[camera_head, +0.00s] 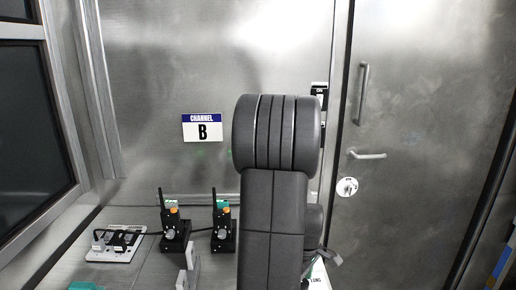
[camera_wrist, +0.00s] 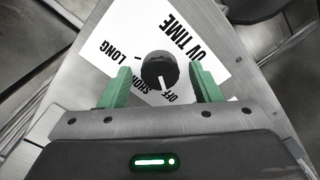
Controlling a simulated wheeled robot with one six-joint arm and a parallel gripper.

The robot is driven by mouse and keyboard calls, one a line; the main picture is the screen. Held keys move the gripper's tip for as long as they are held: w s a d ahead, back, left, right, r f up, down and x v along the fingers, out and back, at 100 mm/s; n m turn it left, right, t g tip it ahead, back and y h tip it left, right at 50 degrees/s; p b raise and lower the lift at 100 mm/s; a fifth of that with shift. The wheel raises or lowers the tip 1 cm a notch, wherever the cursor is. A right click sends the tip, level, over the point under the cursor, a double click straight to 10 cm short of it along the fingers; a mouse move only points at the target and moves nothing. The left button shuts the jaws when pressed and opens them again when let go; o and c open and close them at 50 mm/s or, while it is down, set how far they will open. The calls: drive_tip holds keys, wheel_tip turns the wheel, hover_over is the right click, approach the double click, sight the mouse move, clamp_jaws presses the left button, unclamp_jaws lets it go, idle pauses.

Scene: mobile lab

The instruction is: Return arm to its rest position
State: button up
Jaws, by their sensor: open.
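My gripper (camera_wrist: 160,78) is open, with its two green fingers spread apart in the wrist view. A black knob (camera_wrist: 158,68) shows in the gap between them, with visible space on both sides. I cannot tell whether the fingertips are above the knob or down around it. The knob's white mark points toward the bottom of the picture, near the word OFF. It sits on a white label (camera_wrist: 112,38) reading UV TIME, SHORT, LONG and OFF. In the head view my dark arm fills the middle and hides the gripper and knob; a bit of the label (camera_head: 317,278) shows beside it.
Two handheld radios (camera_head: 172,228) (camera_head: 222,228) stand on the bench (camera_head: 130,222) left of my arm, with a switch panel (camera_head: 116,244) farther left. A CHANNEL B sign (camera_head: 202,128) is on the metal wall. A metal door (camera_head: 420,130) with handles is at the right.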

wheel_tip(320, 180, up, 13)
drive_tip(key=p, duration=0.1)
wheel_tip(320, 180, down, 14)
drive_tip(key=shift+r+b, duration=0.15)
drive_tip(key=shift+b, duration=0.4)
drive_tip(key=shift+r+m, duration=0.1)
drive_tip(key=shift+m, duration=0.2)
drive_tip(key=m, duration=0.9)
drive_tip(key=shift+r+m+p, duration=0.1)
drive_tip(key=shift+m+p, duration=0.2)
drive_tip(key=shift+p, duration=0.05)
drive_tip(key=m, duration=0.5)
drive_tip(key=shift+d+p, duration=0.1)
drive_tip(key=shift+p, duration=0.2)
drive_tip(key=m, duration=0.5)
drive_tip(key=shift+m+p, duration=0.35)
drive_tip(key=shift+m, duration=0.05)
